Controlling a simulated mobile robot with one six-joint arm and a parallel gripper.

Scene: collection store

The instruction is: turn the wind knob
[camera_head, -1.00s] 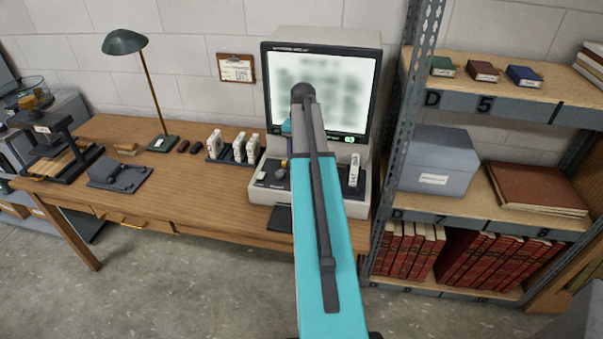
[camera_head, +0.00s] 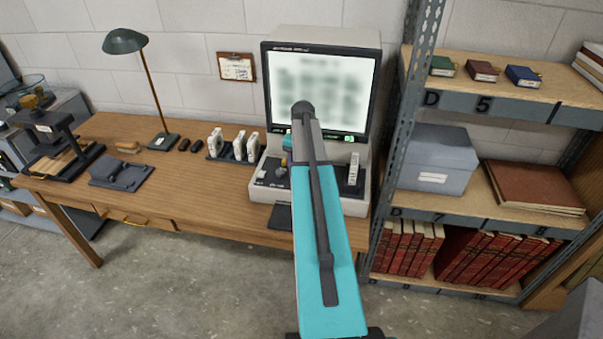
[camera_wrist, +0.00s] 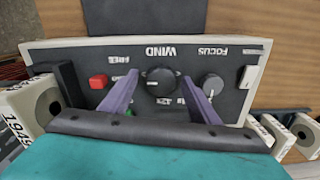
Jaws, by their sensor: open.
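The wind knob (camera_wrist: 161,82) is a round black knob under the upside-down label WIND on the dark front panel (camera_wrist: 138,63) of the microfilm reader (camera_head: 317,95). In the wrist view my gripper (camera_wrist: 155,84) has its two purple fingers apart, one on each side of the knob. The fingers look close to the knob, but I cannot tell whether they touch it. In the head view my arm covers the knob and most of the panel. The reader's screen (camera_head: 318,88) is lit with a blurred page.
A red button (camera_wrist: 98,81) and a grey FOCUS knob (camera_wrist: 213,84) flank the wind knob. White film boxes (camera_head: 240,147) stand on the desk (camera_head: 180,208) left of the reader. A metal shelf post (camera_head: 408,110) stands close on the right.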

